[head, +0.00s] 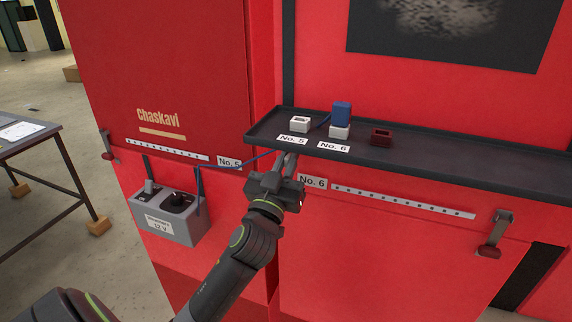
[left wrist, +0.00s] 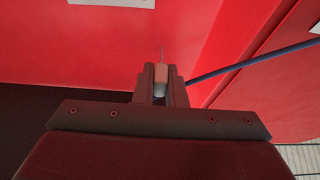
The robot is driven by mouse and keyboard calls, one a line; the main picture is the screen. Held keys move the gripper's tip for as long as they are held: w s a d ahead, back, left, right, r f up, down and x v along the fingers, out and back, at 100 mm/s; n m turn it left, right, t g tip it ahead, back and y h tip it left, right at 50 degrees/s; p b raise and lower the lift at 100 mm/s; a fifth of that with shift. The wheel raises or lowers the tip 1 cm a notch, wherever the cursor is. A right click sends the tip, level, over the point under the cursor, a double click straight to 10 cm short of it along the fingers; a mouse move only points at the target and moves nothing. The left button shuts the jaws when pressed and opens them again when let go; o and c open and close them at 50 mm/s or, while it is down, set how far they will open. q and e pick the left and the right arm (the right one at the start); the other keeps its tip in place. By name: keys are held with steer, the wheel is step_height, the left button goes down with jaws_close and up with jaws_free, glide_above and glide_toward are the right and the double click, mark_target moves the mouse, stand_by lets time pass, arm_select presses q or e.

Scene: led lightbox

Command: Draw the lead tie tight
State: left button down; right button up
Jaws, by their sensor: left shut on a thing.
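My left gripper (head: 289,162) is at the front edge of the dark shelf, by the gap between the two red panels. In the left wrist view its fingers (left wrist: 160,82) are shut on a small pale piece (left wrist: 160,88) with a thin tip pointing up; it looks like the lead tie. The blue lead (head: 235,164) runs from the grey 12 V box (head: 172,218) to the gripper area, then up to the blue plug (head: 342,113) on the shelf. In the left wrist view the lead (left wrist: 250,61) reaches the right finger. Whether the tie encircles it is hidden. My right gripper is not in view.
The shelf (head: 450,168) holds a white socket (head: 300,124) by the No. 5 label, a white socket (head: 339,132) under the blue plug, and a dark red block (head: 381,137). Latches (head: 494,238) and LED strips (head: 400,201) mark the red panels. A table (head: 30,140) stands left.

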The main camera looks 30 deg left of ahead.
mark_target(286, 160)
arm_select(q)
steer(key=shift+s+d, duration=0.15)
steer(key=shift+s, duration=0.55)
steer(key=shift+s+d, duration=0.15)
steer(key=shift+s, duration=0.55)
steer(key=c, duration=1.5)
jaws_free()
steer(key=shift+s, duration=0.15)
steer(key=shift+d+f, duration=0.1)
